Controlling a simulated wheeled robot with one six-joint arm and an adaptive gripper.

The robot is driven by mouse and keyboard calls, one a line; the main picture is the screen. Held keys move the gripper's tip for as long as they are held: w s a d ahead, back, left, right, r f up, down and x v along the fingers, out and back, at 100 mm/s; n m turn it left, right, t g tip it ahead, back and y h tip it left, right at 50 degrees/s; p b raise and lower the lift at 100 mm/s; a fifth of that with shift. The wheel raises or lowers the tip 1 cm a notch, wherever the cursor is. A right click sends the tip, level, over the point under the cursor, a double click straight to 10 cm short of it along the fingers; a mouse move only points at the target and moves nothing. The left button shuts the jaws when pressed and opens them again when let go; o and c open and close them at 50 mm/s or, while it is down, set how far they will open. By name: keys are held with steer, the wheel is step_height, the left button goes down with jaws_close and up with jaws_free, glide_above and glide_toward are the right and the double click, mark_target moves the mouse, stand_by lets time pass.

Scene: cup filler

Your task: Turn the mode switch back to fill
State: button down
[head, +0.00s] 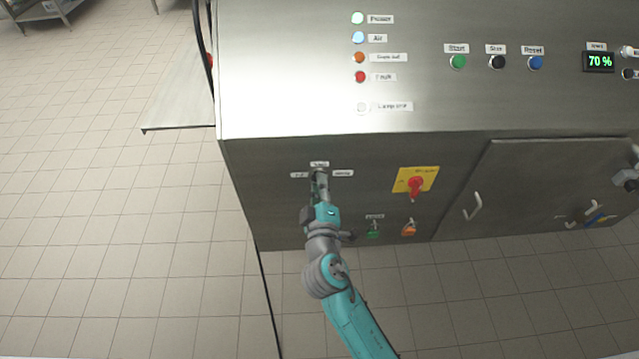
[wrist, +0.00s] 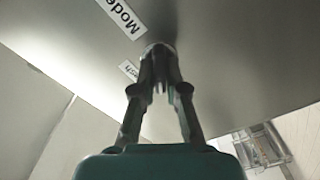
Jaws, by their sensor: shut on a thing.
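The mode switch (wrist: 158,47) is a small round knob on the machine's front panel, at the top centre of the wrist view. My gripper (wrist: 160,80) is shut on it, with both fingers angled in from below. The fingers hide most of the knob, so I cannot tell which way it points. In the head view my gripper (head: 319,186) reaches the panel just under the small label plates (head: 319,163). The left and right position labels are too small to read there. In the wrist view the label "Mode" (wrist: 120,15) is legible, and a second label (wrist: 129,70) is partly covered.
A green switch (head: 373,231) and an orange one (head: 409,229) sit lower. Indicator lamps and buttons line the upper panel (head: 400,90). Open tiled floor (head: 120,240) lies left.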

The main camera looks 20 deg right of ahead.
steer(key=n, duration=0.6)
steer(key=shift+a+f+n, duration=0.1)
steer(key=shift+n, duration=0.2)
stand_by(0.4)
steer(key=c, duration=1.2)
jaws_free()
steer(key=v, duration=1.2)
